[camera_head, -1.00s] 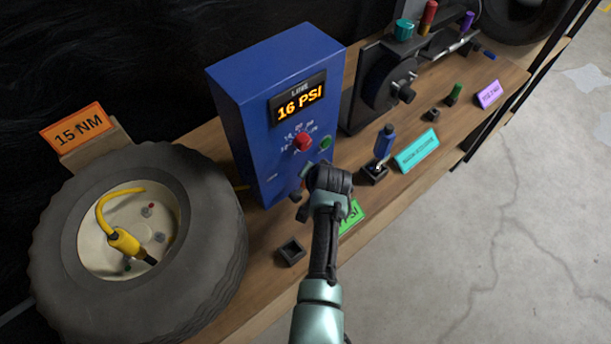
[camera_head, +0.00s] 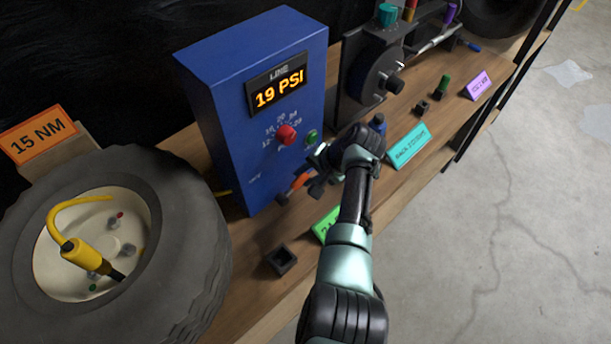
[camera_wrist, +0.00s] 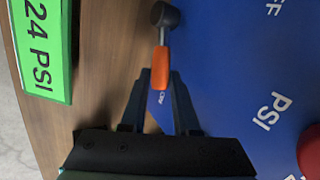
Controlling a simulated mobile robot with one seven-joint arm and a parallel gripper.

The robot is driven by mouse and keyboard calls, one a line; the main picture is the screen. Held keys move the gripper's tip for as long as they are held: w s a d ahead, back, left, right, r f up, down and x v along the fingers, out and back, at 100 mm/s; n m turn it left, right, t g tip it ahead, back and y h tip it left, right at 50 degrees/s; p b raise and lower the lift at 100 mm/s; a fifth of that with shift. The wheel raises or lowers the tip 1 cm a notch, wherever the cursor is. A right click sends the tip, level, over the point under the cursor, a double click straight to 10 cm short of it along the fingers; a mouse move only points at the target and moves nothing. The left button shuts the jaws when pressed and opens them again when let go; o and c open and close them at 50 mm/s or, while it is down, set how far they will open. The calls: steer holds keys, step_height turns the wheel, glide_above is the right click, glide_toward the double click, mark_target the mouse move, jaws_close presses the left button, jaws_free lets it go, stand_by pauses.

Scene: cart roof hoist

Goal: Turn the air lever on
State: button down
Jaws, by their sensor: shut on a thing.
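In the wrist view the orange handle (camera_wrist: 161,62) runs from the pivot down between my fingertips. My gripper (camera_head: 315,178) is shut on the handle, also in the wrist view (camera_wrist: 160,80). The blue box (camera_head: 225,105) has a display (camera_head: 278,90) reading 19 PSI, a red knob (camera_head: 287,134) and a green button (camera_head: 312,136). My gripper hides part of the lever.
A tire (camera_head: 205,265) with a yellow hose fitting (camera_head: 82,255) lies at the left. An empty black holder (camera_head: 281,261) and a green label (camera_wrist: 42,45) reading 24 PSI are near my arm. A blue-topped tool (camera_head: 378,124) stands behind my wrist.

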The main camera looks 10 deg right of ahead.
steer(key=c, duration=0.9)
jaws_free()
steer(key=shift+f, duration=0.1)
steer(key=p+v, duration=0.2)
steer(key=v, duration=1.1)
steer(key=shift+a, duration=0.1)
